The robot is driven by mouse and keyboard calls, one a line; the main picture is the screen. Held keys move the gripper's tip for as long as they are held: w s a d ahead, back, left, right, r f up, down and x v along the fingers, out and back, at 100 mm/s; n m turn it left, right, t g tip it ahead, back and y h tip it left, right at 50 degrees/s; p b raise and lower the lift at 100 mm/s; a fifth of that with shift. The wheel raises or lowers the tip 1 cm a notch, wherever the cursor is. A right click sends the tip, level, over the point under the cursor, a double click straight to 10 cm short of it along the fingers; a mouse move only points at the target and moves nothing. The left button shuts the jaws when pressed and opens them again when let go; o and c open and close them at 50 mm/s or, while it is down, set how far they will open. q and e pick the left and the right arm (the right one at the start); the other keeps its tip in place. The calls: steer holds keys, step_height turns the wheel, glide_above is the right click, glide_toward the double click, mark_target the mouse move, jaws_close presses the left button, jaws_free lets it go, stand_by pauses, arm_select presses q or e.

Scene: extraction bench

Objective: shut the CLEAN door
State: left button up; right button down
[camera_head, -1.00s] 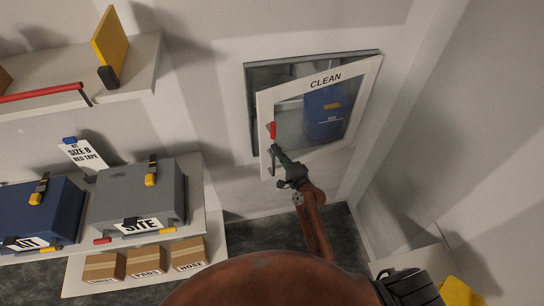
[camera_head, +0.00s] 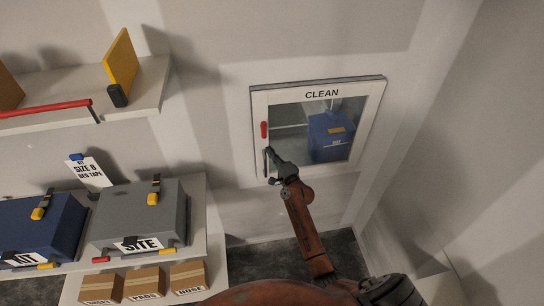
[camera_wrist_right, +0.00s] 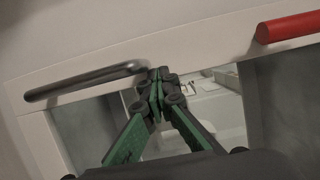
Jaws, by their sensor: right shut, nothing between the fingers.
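The CLEAN door (camera_head: 350,91) is a white frame with a window, on the wall at upper middle in the head view. It sits nearly flush with its surround; whether it is latched cannot be told. A red grip (camera_head: 264,130) and a dark bar handle (camera_head: 265,163) are on its left side. In the wrist view the door frame (camera_wrist_right: 205,50), bar handle (camera_wrist_right: 85,80) and red grip (camera_wrist_right: 288,27) show close up. My right gripper (camera_head: 269,151) is shut and empty, its tips at the door's left side by the bar handle's end. The wrist view shows its fingertips together (camera_wrist_right: 158,76).
A blue case (camera_head: 330,136) stands behind the window. Left of the door are shelves with a grey SITE case (camera_head: 138,215), a dark blue case (camera_head: 40,228), a yellow board (camera_head: 120,62) and cardboard boxes (camera_head: 145,282). A wall closes the right side.

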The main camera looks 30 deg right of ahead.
steer(key=s, duration=1.2)
steer(key=s+a+f+n+g+b, duration=0.1)
steer(key=s+f+n+g+b, duration=0.15)
steer(key=f, duration=1.15)
steer(key=s+f+n+g+b, duration=0.2)
steer(key=s+f+g, duration=0.15)
steer(key=f, duration=1.15)
steer(key=s+a+f+n+g+b, duration=0.1)
steer(key=s+f+n+g+b, duration=0.1)
steer(key=s+f, duration=0.65)
steer(key=s+a+f+n+g+b, duration=0.1)
steer(key=s+f+n, duration=0.3)
steer(key=f, duration=0.8)
steer(key=s+f+n+g+b, duration=0.2)
steer(key=s+f, duration=0.6)
steer(key=s, duration=0.5)
steer(key=s+f+n+g+b, duration=0.2)
steer(key=s+f, duration=0.6)
steer(key=s, duration=0.5)
steer(key=s+f+n+g+b, duration=0.2)
steer(key=s+f+n+g, duration=0.2)
steer(key=s+f, duration=0.4)
steer(key=s, duration=0.5)
steer(key=shift+s+f+n+h+b, duration=0.2)
steer(key=shift+f+n+h+b, duration=0.15)
steer(key=shift+h+b, duration=0.05)
